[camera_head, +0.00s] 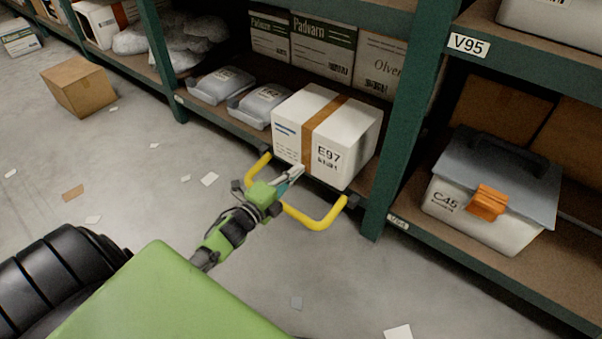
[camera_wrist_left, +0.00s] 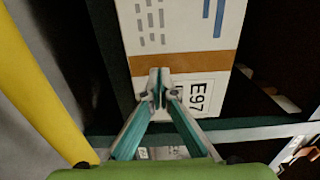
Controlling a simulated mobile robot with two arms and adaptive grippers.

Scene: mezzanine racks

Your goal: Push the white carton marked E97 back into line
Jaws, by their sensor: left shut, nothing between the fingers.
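The white carton marked E97 (camera_head: 340,125), with a brown tape band, stands on the lower shelf and reaches out to the shelf's front edge. Its front face fills the upper middle of the left wrist view (camera_wrist_left: 180,25), turned sideways there. My left gripper (camera_head: 298,172) is shut and empty, with its fingertips at the lower part of the carton's front face. In the left wrist view the closed fingertips (camera_wrist_left: 157,88) overlap the tape band beside the E97 label; I cannot tell whether they touch. My right gripper does not show.
A yellow guard rail (camera_head: 318,222) curves out in front of the shelf under the carton. A green upright (camera_head: 398,130) stands right of it. Grey packages (camera_head: 262,104) lie to its left. A lidded bin marked C45 (camera_head: 480,210) sits in the right bay. A cardboard box (camera_head: 78,87) stands on the floor.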

